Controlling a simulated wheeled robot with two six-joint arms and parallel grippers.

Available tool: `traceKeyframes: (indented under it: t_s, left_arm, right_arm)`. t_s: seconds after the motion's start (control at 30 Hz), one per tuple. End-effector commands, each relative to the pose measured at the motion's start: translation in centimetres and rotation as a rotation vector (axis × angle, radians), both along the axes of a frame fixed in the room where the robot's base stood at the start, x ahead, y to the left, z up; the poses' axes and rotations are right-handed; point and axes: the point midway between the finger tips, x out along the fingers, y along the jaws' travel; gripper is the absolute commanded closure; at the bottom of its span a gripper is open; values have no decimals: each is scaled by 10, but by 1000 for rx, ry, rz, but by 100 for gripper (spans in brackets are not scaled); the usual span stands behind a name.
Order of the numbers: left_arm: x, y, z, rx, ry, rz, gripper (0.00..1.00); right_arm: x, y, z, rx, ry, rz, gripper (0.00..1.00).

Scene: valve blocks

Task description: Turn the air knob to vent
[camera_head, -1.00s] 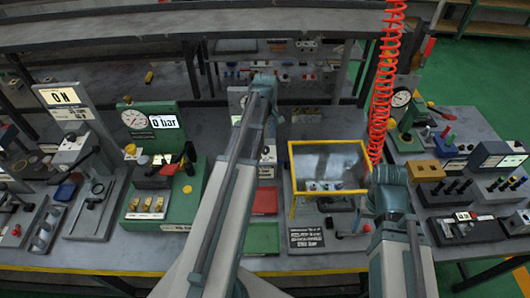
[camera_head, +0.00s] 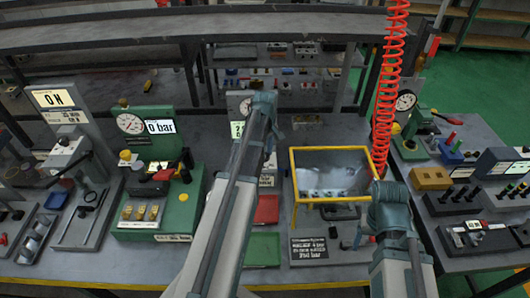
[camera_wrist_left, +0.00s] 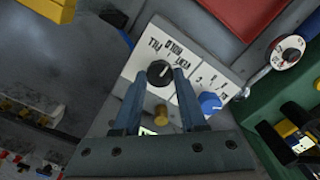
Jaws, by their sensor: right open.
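In the left wrist view a black round knob (camera_wrist_left: 159,72) sits on a white plate (camera_wrist_left: 142,62) lettered FILL, HOLD and VENT. The knob's white mark points up and to the right, roughly between HOLD and VENT. My left gripper (camera_wrist_left: 161,78) has one finger on each side of the knob, close against it, and appears shut on it. In the head view my left wrist (camera_head: 263,105) hides the knob. My right gripper (camera_head: 362,238) is mostly hidden by its own wrist (camera_head: 390,208); it is open, low beside the yellow-framed screen.
A blue knob (camera_wrist_left: 210,102) and a brass piece (camera_wrist_left: 161,115) are close to the left fingers. The yellow-framed clear screen (camera_head: 330,172) stands between the arms. A green gauge station (camera_head: 145,125) reads 0 bar. A red coiled hose (camera_head: 388,90) hangs near my right arm.

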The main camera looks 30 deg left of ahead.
Motion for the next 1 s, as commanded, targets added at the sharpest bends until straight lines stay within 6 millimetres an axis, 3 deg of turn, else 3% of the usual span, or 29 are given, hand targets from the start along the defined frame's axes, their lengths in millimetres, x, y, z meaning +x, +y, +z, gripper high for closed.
traceKeyframes:
  t_s: [0.03, 0.13, 0.57, 1.0]
  left_arm:
    - [0, 0, 0, 0, 0, 0, 84]
    - [0, 0, 0, 0, 0, 0, 100]
    - [0, 0, 0, 0, 0, -83, 100]
    - [1, 0, 0, 0, 0, -441, 100]
  right_arm:
    - [0, 0, 0, 0, 0, 0, 25]
    - [0, 0, 0, 0, 0, 0, 25]
    - [0, 0, 0, 0, 0, 0, 25]
    - [0, 0, 0, 0, 0, 0, 25]
